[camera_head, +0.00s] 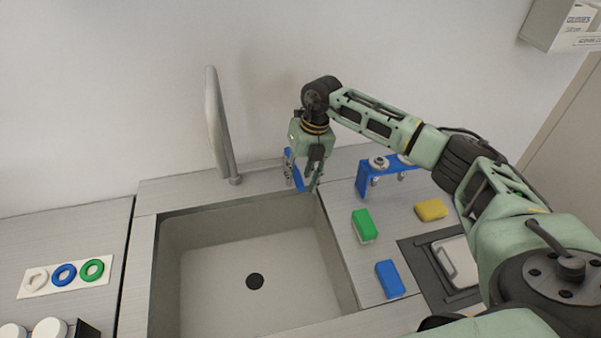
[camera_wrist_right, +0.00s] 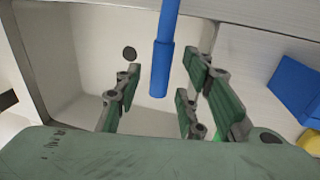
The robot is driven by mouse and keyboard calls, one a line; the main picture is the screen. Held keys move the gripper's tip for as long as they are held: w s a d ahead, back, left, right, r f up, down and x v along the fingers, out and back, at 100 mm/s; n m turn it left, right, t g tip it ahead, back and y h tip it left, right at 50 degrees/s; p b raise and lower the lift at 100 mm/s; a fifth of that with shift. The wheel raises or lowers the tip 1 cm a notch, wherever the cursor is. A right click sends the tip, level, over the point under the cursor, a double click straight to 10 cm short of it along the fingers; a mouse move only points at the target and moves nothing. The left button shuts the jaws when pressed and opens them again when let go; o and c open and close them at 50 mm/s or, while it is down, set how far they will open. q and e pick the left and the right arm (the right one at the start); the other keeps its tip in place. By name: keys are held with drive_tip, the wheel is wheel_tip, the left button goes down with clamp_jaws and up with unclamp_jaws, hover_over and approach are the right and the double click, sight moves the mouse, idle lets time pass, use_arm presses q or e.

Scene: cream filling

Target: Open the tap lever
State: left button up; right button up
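The tap lever is a blue bar (camera_head: 293,170) at the sink's back right edge, beside my right gripper (camera_head: 302,183). In the right wrist view the blue lever (camera_wrist_right: 160,72) lies between my right gripper's fingers (camera_wrist_right: 165,82), with a gap visible on both sides. The right gripper is open and points downward. The grey tap spout (camera_head: 219,130) rises at the back of the sink, left of the gripper. My left gripper is not in view.
The sink basin (camera_head: 215,285) is empty, with a dark drain (camera_head: 255,282). To its right are a green sponge (camera_head: 363,225), a blue sponge (camera_head: 390,279), a yellow sponge (camera_head: 431,210) and a blue holder (camera_head: 363,181). Coloured rings (camera_head: 64,275) lie at left.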

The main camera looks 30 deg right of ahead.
clamp_jaws()
idle(0.4)
